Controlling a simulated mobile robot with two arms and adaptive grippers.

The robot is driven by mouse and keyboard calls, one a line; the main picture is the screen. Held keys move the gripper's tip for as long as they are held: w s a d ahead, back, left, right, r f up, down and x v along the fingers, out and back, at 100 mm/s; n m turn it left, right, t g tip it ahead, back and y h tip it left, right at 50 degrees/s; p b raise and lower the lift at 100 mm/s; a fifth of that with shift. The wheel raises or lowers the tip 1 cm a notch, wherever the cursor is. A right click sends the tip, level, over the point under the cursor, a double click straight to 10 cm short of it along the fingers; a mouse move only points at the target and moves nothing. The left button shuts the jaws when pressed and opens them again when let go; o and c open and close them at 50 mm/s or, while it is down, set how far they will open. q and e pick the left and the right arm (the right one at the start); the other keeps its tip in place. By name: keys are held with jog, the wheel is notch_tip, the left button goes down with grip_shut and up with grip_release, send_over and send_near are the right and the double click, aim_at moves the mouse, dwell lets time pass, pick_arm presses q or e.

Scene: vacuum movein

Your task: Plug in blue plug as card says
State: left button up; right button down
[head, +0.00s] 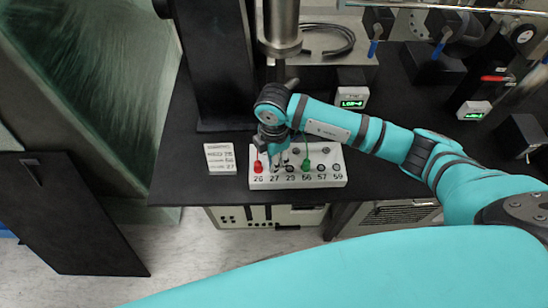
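A white socket block (333,182) stands near the front edge of the black table, with holes labelled 26, 27, 29, 56, 57 and 59. A red plug (258,167) stands at 26 and a green plug (307,164) at 56. A white card (220,158) lies left of the block; its small lines seem to end in 26, 56 and 27. My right gripper (276,158) points down over the block's left part, around 27. Its fingers are too small to read, and I cannot make out a blue plug. My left gripper is out of view.
A black column (212,65) rises behind the card. A metal cylinder (279,25) and a coiled black cable (328,40) are at the back. Boxes with green displays (352,97) stand behind and right of my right arm. The table's front edge is close to the block.

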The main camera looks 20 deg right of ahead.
jog(key=shift+f+b, duration=0.6)
jog(key=shift+f, duration=0.25)
jog(key=c, duration=1.1)
grip_release()
jog(key=shift+r, duration=0.1)
notch_tip(320, 180, up, 12)
jog(key=shift+f, duration=0.1)
